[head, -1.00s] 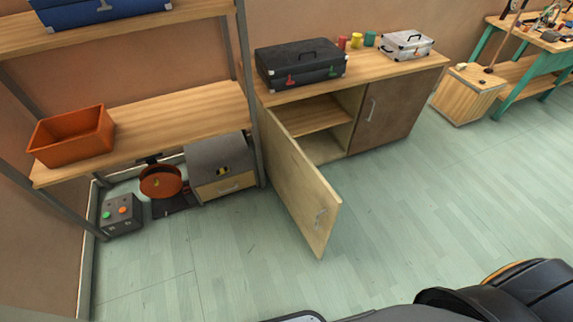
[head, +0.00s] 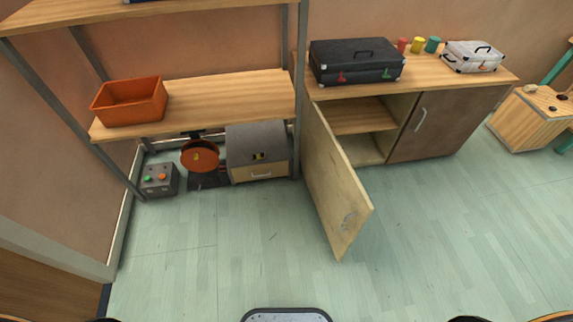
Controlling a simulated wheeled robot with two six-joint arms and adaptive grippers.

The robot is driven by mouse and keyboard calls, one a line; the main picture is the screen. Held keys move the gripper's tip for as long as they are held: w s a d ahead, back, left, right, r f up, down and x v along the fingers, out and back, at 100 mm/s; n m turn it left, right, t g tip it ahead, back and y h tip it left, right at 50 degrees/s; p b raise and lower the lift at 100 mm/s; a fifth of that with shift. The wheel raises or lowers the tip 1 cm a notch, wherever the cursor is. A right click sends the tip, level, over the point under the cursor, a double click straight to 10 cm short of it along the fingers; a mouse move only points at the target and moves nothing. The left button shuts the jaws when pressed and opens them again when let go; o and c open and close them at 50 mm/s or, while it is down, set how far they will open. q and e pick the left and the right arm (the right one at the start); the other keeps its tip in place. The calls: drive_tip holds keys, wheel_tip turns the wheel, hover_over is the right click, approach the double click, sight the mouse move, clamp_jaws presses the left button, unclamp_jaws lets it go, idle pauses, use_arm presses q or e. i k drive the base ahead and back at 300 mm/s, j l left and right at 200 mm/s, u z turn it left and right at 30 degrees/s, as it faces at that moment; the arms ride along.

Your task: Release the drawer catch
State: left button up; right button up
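A grey box (head: 256,140) with a sloping front stands on the floor under the wooden shelf. A pale wooden drawer front (head: 275,172) with a light handle sits low in it, and looks shut. A small yellow and black piece (head: 258,156), which may be the catch, is on the grey front just above the drawer. It is too small to tell its position. Neither gripper shows in the head view; only dark, orange-edged parts of mine show at the bottom edge.
A cabinet door (head: 337,185) stands open, jutting into the floor right of the grey box. An orange-brown pan (head: 200,156) and a grey button box (head: 159,180) lie left of it. An orange bin (head: 130,102) sits on the shelf (head: 225,103). The floor in front is clear.

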sight(256, 156)
drive_tip(key=i+j+z, duration=0.1)
drive_tip(key=i+j, duration=0.15)
drive_tip(key=i+j+z, duration=0.15)
drive_tip(key=j, duration=0.2)
drive_tip(key=i+j+z, duration=0.1)
drive_tip(key=i+j, duration=0.15)
drive_tip(key=i+j+z, duration=0.1)
drive_tip(key=j, duration=0.35)
drive_tip(key=i+j+z, duration=0.15)
drive_tip(key=i+j, duration=0.15)
drive_tip(key=i+j+z, duration=0.1)
drive_tip(key=j, duration=0.35)
drive_tip(key=i+j+z, duration=0.1)
drive_tip(key=j, duration=0.3)
drive_tip(key=i, duration=0.1)
